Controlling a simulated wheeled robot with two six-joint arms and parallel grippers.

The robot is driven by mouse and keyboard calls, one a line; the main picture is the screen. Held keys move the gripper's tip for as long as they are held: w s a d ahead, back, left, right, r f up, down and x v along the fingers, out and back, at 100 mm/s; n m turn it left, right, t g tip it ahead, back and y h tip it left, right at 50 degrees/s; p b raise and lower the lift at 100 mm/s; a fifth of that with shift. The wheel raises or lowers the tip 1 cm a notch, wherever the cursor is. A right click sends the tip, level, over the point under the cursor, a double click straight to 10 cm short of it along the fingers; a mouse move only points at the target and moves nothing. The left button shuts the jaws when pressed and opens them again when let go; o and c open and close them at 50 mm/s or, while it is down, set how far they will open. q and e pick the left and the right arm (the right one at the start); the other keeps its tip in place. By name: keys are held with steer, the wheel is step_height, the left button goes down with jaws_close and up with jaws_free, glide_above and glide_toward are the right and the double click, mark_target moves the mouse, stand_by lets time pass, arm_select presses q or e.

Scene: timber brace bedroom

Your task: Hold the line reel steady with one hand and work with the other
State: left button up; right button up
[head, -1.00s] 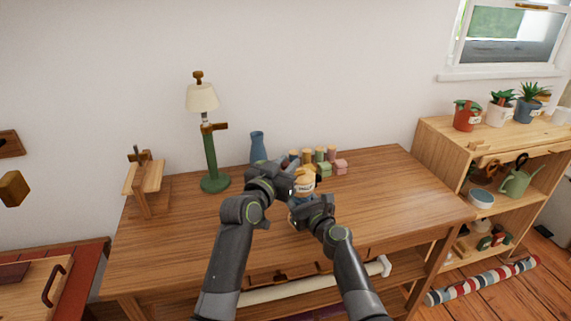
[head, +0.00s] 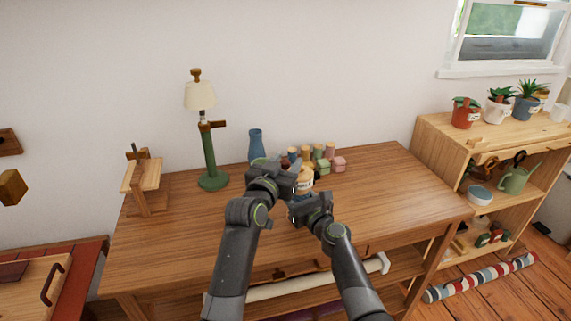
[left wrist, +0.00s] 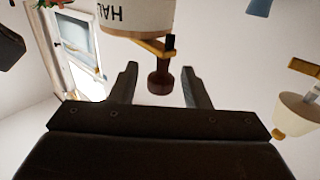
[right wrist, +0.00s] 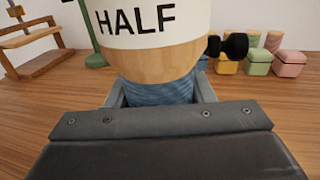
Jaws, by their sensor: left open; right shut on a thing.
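The line reel (head: 305,184) stands on the desk, partly hidden by my grippers. In the right wrist view, the reel (right wrist: 155,65) has a wooden body, a white band reading HALF and a blue lower part. My right gripper (right wrist: 160,90) is shut on that blue part. My left gripper (left wrist: 160,72) is open at the reel's crank. The dark crank knob (left wrist: 160,80) lies between its fingers, with space on both sides. A brass-coloured crank arm (left wrist: 155,46) joins the knob to the reel. In the head view, my left gripper (head: 290,177) is behind the right one (head: 304,208).
Several small coloured blocks and spools (head: 323,163) stand close behind the reel. A blue vase (head: 256,144), green lamp (head: 209,155) and wooden stand (head: 143,178) are farther left. The desk's right part (head: 405,200) is clear. A shelf (head: 455,150) with plants stands at right.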

mark_target(284, 161)
arm_select(q)
steer(key=shift+r, duration=0.15)
step_height(284, 161, up, 10)
steer(key=shift+f, duration=0.15)
steer(key=shift+f, duration=0.1)
steer(key=c, duration=0.4)
steer(key=shift+w+a+f, duration=0.1)
steer(key=shift+a+f, duration=0.05)
steer(key=shift+f, duration=0.15)
steer(key=shift+c, duration=1.2)
steer(key=a+f+n+g+h, duration=0.1)
steer(key=f, duration=0.1)
steer(key=a+f+n+g+h, duration=0.1)
steer(key=f+n+h, duration=0.1)
steer(key=a+f+n+g+h, duration=0.1)
steer(key=a+f, duration=0.1)
steer(key=shift+a+f, duration=0.1)
steer(key=shift+f, duration=0.2)
jaws_close()
steer(key=s+a+f+n+g+h, duration=0.2)
steer(key=a+n+h, duration=0.1)
steer(key=a+n, duration=0.35)
steer(key=w+d, duration=0.2)
steer(key=d, duration=0.6)
steer(key=shift+w+f+h, duration=0.2)
steer(key=shift+w+h, duration=0.1)
steer(key=shift+h, duration=0.1)
